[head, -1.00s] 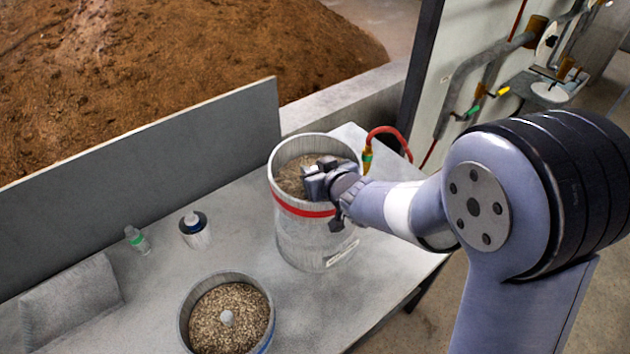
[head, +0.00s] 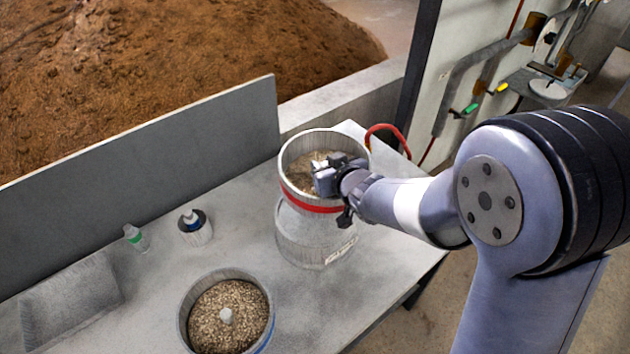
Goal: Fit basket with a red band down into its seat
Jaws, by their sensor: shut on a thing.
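The basket with a red band (head: 312,205) is a pale open cylinder with grain inside, at the middle of the head view. It is above a translucent grey vessel (head: 310,245) on the table, roughly over it but shifted a little to the right. I cannot tell whether the basket touches the vessel, and the vessel's mouth is hidden behind the basket. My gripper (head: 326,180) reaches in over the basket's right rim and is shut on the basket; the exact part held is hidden.
A second grain-filled basket (head: 183,325) with a centre knob and blue band stands at front left. A small bottle (head: 137,239), a dark-topped container (head: 196,228) and a grey wedge (head: 70,300) are further left. A low panel (head: 150,180) edges the table; a red hose (head: 385,128) curves behind.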

